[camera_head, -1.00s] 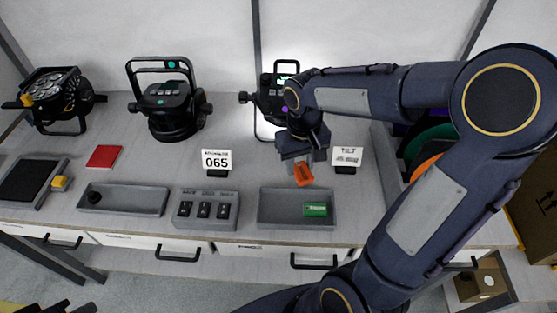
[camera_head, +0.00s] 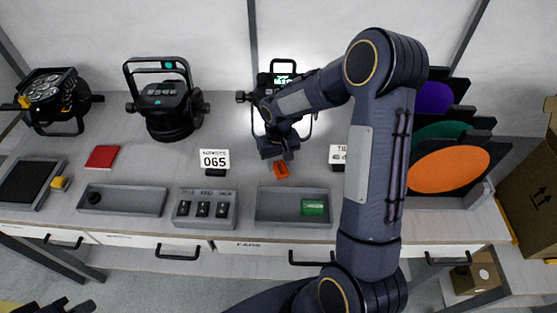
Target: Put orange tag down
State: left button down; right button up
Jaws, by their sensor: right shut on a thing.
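The orange tag (camera_head: 281,170) hangs from the fingertips of my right gripper (camera_head: 279,158), which is shut on it. The tag is just behind the right grey tray (camera_head: 262,210); I cannot tell whether it touches the bench. A green tag (camera_head: 314,207) lies in that tray. My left gripper (camera_head: 68,306) shows only as dark parts at the bottom left edge, and its opening cannot be made out.
Lamps (camera_head: 170,100) stand along the back, one partly behind my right arm. A switch box (camera_head: 205,207), a left tray (camera_head: 148,200) with a black knob, and a red square (camera_head: 102,156) are on the bench. Coloured discs (camera_head: 448,170) stand at the right. A number sign (camera_head: 214,160) stands mid-bench.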

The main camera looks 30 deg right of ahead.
aim_at(279, 165)
jog(key=shift+f, duration=0.1)
jog(key=o, duration=1)
jog(key=shift+c, duration=0.2)
notch_tip(279, 165, up, 12)
jog(key=s+a+r+t+y, duration=0.2)
jog(key=s+r, duration=0.5)
jog(key=s, duration=0.4)
jog(key=s+a+t+y, duration=0.1)
jog(key=s+a+t, duration=0.2)
jog(key=s, duration=0.9)
jog(key=shift+s+a+f+t+y, duration=0.3)
jog(key=shift+a+f+y, duration=0.1)
jog(key=shift+a, duration=0.85)
